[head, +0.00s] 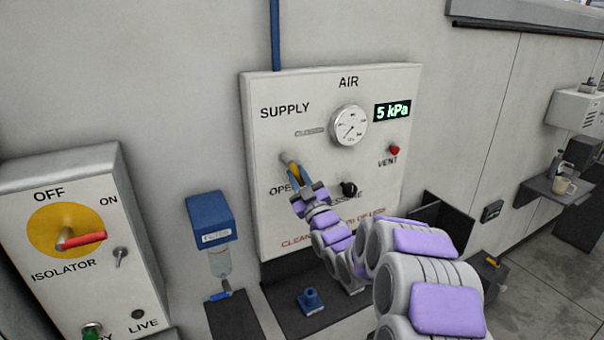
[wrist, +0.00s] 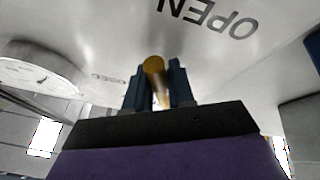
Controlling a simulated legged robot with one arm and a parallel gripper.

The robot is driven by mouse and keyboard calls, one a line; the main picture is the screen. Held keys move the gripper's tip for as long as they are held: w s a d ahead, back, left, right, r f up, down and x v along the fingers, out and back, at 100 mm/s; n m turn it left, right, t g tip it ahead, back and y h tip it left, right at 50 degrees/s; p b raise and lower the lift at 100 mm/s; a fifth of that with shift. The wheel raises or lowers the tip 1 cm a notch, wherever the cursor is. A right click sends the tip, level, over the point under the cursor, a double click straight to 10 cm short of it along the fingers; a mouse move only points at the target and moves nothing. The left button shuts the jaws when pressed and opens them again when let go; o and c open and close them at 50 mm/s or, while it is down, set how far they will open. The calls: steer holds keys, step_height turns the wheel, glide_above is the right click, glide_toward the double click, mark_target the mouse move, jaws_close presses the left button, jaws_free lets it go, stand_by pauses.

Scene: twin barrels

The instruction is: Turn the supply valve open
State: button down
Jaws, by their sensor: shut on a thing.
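The air panel (head: 330,205) on the wall carries a SUPPLY label at the upper left, with a faint CLOSED mark and an OPEN mark below. The supply valve's yellow handle (head: 292,170) is under the SUPPLY label, close to the word OPEN, partly hidden by my gripper. My gripper (head: 294,177) reaches it from the lower right and is shut on it. In the wrist view, the yellow handle (wrist: 154,68) sits between my two blue fingers (wrist: 158,90). The word OPEN shows upside down just beyond. The exact angle of the handle is hard to tell.
A gauge (head: 349,125), a display (head: 392,111) reading 5 kPa, a red vent button (head: 395,150) and a black knob (head: 349,188) share the panel. The isolator box (head: 85,240) and blue-topped filter (head: 209,216) stand left.

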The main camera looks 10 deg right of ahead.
steer(key=shift+s+a+f+m+h+p, duration=0.15)
steer(key=shift+a+m+h, duration=0.2)
steer(key=shift+m+h, duration=0.65)
steer(key=shift+s+a+f+m+h+p, duration=0.15)
steer(key=shift+a+m+h, duration=0.3)
steer(key=shift+m, duration=1.1)
steer(key=shift+a+f+m+h+p, duration=0.15)
steer(key=shift+a+m+h, duration=0.15)
steer(key=shift+m+h, duration=0.7)
steer(key=shift+r+m, duration=0.1)
steer(key=shift+m, duration=0.25)
steer(key=c, duration=1.1)
jaws_free()
steer(key=shift+o, duration=0.2)
